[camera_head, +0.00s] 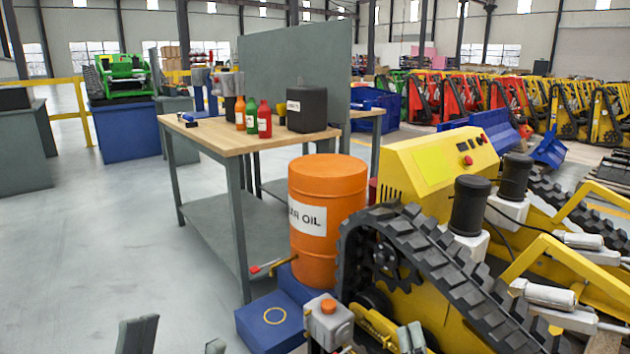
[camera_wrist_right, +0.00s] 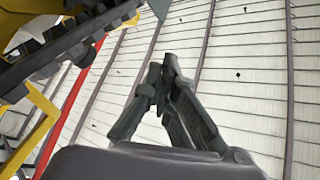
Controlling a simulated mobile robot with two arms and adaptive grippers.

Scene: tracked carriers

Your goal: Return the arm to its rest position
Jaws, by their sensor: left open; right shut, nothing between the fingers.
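My left gripper (camera_head: 176,342) is at the bottom edge of the head view, its two grey fingers wide apart with bare floor between them. My right gripper (camera_head: 412,338) shows only as grey fingertips at the bottom of the head view, in front of the yellow tracked carrier (camera_head: 428,165). In the right wrist view the right gripper (camera_wrist_right: 162,72) has its fingertips together and holds nothing. The ceiling lies behind it, and a black track (camera_wrist_right: 70,40) and yellow parts of a carrier fill the upper left.
An orange oil drum (camera_head: 327,210) stands beside the carrier's track. A blue block (camera_head: 272,320) and a grey device with an orange cap (camera_head: 328,322) are low in front. A wooden-topped workbench (camera_head: 215,134) carries bottles and a black canister. The floor (camera_head: 90,240) at left is clear.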

